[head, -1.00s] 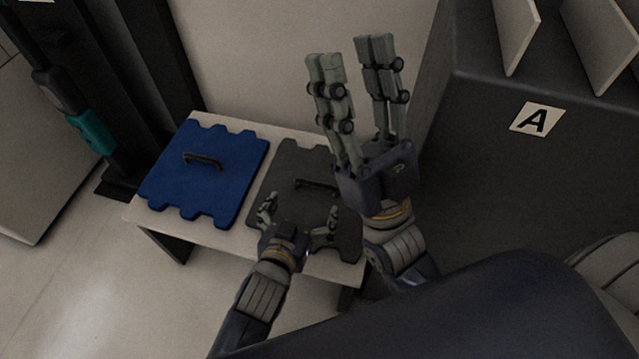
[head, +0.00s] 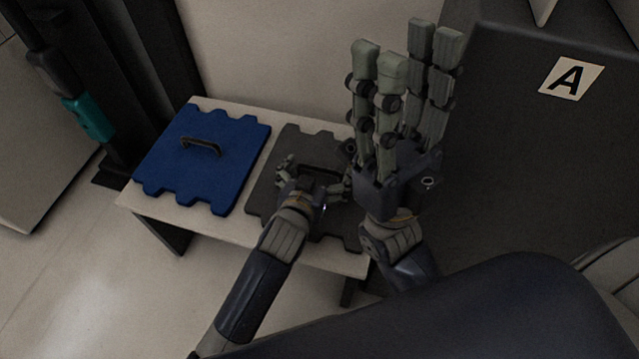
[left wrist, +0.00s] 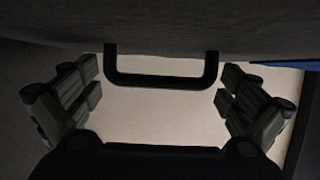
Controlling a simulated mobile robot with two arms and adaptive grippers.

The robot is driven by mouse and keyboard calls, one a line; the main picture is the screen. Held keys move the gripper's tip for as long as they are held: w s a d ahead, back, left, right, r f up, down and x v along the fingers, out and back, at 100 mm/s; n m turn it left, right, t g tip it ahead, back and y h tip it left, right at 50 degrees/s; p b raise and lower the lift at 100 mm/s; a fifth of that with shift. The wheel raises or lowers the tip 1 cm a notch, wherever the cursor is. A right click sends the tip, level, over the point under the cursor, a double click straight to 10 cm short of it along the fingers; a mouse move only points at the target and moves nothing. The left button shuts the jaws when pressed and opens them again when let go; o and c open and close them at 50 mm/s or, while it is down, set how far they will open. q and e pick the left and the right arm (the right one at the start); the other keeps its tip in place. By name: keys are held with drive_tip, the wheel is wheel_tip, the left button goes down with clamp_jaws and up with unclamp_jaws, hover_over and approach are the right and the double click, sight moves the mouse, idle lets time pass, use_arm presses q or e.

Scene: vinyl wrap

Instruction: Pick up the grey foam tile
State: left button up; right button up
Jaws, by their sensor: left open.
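The grey foam tile (head: 264,200) lies on the light table with a dark handle (head: 322,172) on its top. My right gripper hides part of its right side. My left gripper (head: 314,176) is above the tile at the handle, with its fingers open. In the left wrist view the handle (left wrist: 160,81) lies between the two open finger pairs (left wrist: 159,88), with a gap on each side, and the tile (left wrist: 160,32) fills the top. My right gripper (head: 400,45) is raised, pointing up, open and empty.
A blue foam tile (head: 205,175) with its own handle lies on the table (head: 190,219) to the left of the grey one. A dark box with an "A" label (head: 571,78) stands at the right. A dark post with a teal part (head: 90,118) stands at the left.

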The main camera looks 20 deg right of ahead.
use_arm(q)
drive_tip(key=shift+w+d+f, duration=0.15)
drive_tip(key=shift+w+d, duration=0.05)
drive_tip(key=shift+w, duration=0.1)
drive_tip(key=c, duration=0.8)
drive_tip(key=shift+r, duration=0.2)
